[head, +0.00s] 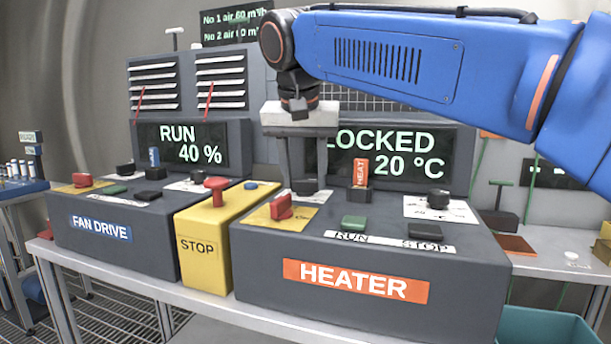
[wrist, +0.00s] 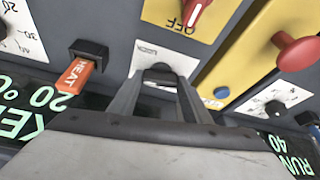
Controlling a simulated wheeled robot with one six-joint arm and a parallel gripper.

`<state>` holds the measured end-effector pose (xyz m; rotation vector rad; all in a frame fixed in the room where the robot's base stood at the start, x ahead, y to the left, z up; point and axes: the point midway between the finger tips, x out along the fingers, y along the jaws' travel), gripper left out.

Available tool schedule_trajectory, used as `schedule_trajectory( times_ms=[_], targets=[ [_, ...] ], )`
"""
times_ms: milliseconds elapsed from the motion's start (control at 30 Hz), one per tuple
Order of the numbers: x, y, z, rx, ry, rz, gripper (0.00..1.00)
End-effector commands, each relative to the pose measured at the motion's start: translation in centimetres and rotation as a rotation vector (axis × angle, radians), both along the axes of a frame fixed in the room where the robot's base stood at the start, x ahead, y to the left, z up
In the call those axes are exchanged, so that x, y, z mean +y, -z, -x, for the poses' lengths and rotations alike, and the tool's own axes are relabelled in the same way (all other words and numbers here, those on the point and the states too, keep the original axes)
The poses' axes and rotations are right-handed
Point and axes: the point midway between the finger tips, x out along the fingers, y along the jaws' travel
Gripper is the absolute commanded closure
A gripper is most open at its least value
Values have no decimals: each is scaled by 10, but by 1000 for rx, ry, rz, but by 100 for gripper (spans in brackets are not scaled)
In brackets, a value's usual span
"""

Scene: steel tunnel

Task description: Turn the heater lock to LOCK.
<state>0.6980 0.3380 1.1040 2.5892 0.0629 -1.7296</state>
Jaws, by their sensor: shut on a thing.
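The heater lock is a dark knob (wrist: 160,73) on a white label plate on top of the heater console (head: 262,268). In the wrist view the word on the plate is upside down and seems to read LOCK. My gripper (head: 304,178) points down at the back left of the console, and its two fingers are closed on the knob, also in the wrist view (wrist: 160,88). The fingers hide much of the knob, and its exact angle cannot be told. The heater display (head: 400,155) reads LOCKED, 20 °C, with its first letter partly hidden by my gripper.
An orange HEAT tag (head: 361,172) stands right of my gripper. A red OFF switch (head: 281,206), green RUN button (head: 354,222) and dark STOP button (head: 425,230) are nearby. A yellow STOP box (head: 205,262) with a red mushroom button stands left, beside the fan drive console (head: 120,255).

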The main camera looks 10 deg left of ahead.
Motion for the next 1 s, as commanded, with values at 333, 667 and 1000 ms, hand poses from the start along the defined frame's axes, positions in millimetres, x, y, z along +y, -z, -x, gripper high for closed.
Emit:
schedule_trajectory(
  times_ms=[333,667,1000],
  targets=[
    [2,-1,0,-1,164,-1,79],
    [2,0,-1,-2,204,-1,79],
    [2,0,-1,-1,204,-1,44]
  ],
)
